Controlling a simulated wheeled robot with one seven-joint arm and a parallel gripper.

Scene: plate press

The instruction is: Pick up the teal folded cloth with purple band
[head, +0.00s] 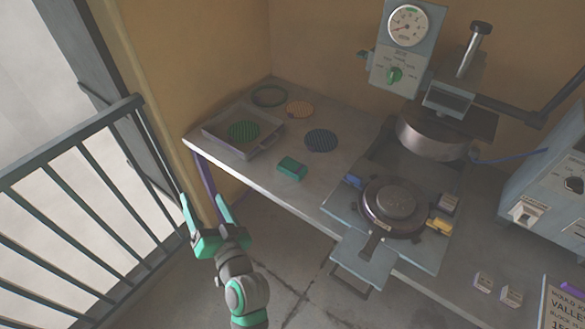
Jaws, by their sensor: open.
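The teal folded cloth (292,168) lies on the table near its front edge, left of the press. It looks like a small flat block; its purple band is too small to make out clearly. My gripper (205,210) is open and empty, with its teal fingers pointing up in the picture. It is in front of the table's left end, to the lower left of the cloth and well apart from it.
A grey tray (271,151) with a green disc stands left of the cloth. A dark blue disc (321,140), an orange disc (300,109) and a green ring (269,96) lie behind. The press base (425,255) is to the right. A railing (70,165) borders the left.

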